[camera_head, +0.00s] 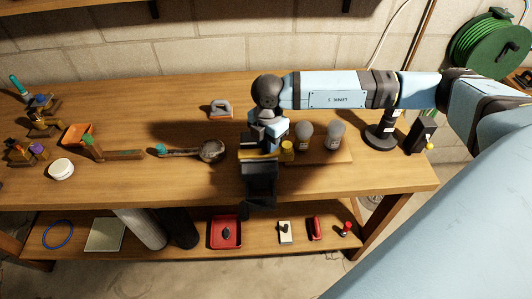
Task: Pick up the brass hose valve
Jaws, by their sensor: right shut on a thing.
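My right gripper (258,195) reaches over the front part of the workbench, its dark fingers pointing toward the bench's front edge. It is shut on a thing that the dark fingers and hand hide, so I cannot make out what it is. A small yellow, brass-like piece (287,151) shows just right of the hand; I cannot tell whether it is the brass hose valve. Small brass-coloured fittings (40,122) with coloured parts stand at the far left of the bench. My left gripper is not in view.
Two grey-topped bulbs (304,135) stand on a board right of the hand. A lower shelf holds a red tray (225,232).

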